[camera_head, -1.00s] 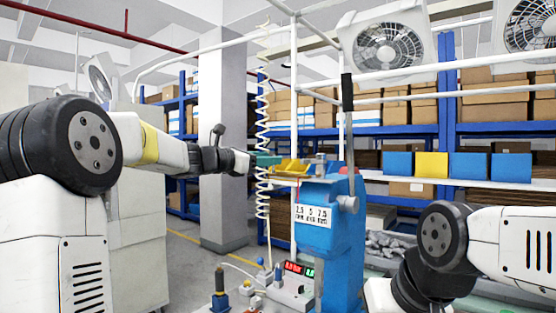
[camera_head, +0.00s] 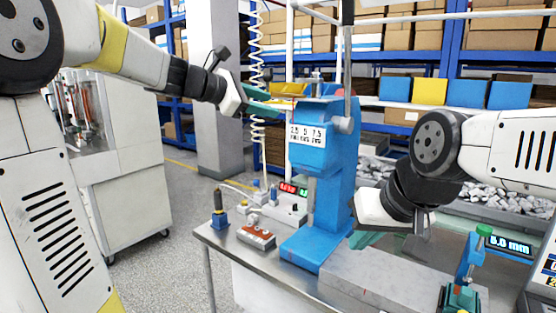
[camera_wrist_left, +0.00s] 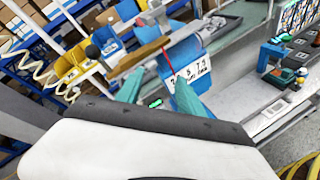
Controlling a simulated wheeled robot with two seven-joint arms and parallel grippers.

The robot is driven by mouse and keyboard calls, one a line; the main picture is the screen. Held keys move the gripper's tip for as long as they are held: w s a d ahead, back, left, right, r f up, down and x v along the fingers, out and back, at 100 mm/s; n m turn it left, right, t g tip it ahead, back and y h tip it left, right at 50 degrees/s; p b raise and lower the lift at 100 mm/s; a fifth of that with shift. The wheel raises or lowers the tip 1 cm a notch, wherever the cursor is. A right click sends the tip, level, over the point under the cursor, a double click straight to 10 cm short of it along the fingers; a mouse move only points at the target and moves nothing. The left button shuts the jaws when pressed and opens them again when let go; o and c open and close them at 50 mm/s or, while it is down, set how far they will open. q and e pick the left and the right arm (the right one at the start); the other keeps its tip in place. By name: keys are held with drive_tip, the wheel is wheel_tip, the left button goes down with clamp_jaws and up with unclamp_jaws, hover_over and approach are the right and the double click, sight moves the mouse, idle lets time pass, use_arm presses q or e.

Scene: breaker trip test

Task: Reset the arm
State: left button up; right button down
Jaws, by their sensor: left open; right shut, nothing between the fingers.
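A blue press-like stand (camera_head: 322,150) with a label reading 2.5, 5, 7.5 stands on the metal bench. A grey upright lever (camera_head: 347,65) rises from the pivot on its right side. My left gripper (camera_head: 268,107) is open, its teal fingers close to the left of the stand's head. In the left wrist view its fingers (camera_wrist_left: 157,92) point toward the stand's head (camera_wrist_left: 190,75), with nothing visibly held; contact cannot be told. My right gripper (camera_head: 368,238) is shut and empty, low beside the stand's right side. My right wrist partly hides its fingers.
A coiled white cord (camera_head: 257,80) hangs just behind my left gripper. A red-and-white switch block (camera_head: 256,237) and a box with lit digits (camera_head: 287,207) sit left of the stand. A grey block (camera_head: 385,275) and a 5.0 mm display (camera_head: 505,243) lie to the right.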

use_arm(q)
drive_tip(key=s+a+f+m+g+y, duration=0.1)
drive_tip(key=s+a+f+m+y, duration=0.3)
drive_tip(key=s+f+m, duration=0.5)
drive_tip(key=s+a+f+m+g+y, duration=0.2)
drive_tip(key=s+a+f+m+y, duration=0.3)
drive_tip(key=s+f+m, duration=0.5)
drive_tip(key=s+a+f, duration=0.1)
drive_tip(key=s, duration=0.7)
drive_tip(key=shift+f, duration=0.3)
